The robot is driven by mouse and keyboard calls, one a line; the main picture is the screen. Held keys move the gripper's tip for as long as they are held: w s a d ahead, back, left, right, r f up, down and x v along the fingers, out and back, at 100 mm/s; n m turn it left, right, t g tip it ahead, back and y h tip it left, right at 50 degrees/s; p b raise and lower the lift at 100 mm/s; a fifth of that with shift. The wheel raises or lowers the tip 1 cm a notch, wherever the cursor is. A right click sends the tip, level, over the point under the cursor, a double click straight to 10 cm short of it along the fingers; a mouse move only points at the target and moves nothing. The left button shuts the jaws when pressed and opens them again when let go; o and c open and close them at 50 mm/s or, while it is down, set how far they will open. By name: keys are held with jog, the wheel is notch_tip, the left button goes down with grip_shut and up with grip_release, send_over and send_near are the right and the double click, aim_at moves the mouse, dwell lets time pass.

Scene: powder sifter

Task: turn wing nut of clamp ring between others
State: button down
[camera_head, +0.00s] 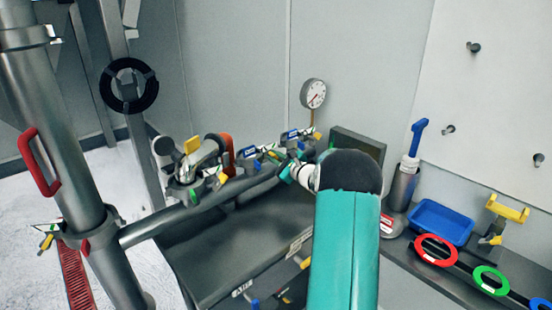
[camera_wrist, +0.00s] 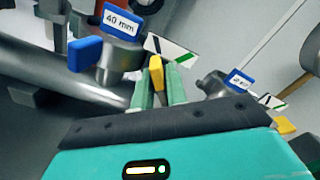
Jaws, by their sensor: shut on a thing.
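My gripper (camera_wrist: 158,88) has its pale green fingers shut on a yellow wing nut (camera_wrist: 156,70), just below a white plate with green and black marks (camera_wrist: 172,48). The wing nut sits between a blue-handled fitting tagged "40 mm" (camera_wrist: 122,20) on the left and another blue-tagged fitting (camera_wrist: 238,80) on the right, whose number is too small to read. In the head view my gripper (camera_head: 288,170) reaches the row of fittings on the grey pipe; my arm hides part of it. The clamp ring under the wing nut is mostly hidden.
A pressure gauge (camera_head: 313,93) stands behind the row. More fittings with a yellow handle (camera_head: 192,145) lie to the left. At right, a shelf holds a blue tray (camera_head: 441,222), a red ring (camera_head: 435,250) and a green ring (camera_head: 490,280). A thick post with a red handle (camera_head: 38,162) stands far left.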

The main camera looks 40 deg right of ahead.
jog(key=shift+n, duration=0.5)
jog(key=c, duration=1.5)
grip_release()
jog(key=shift+w, duration=0.1)
jog(key=shift+c, duration=0.2)
jog(key=s, duration=1.4)
jog(key=shift+d, duration=0.15)
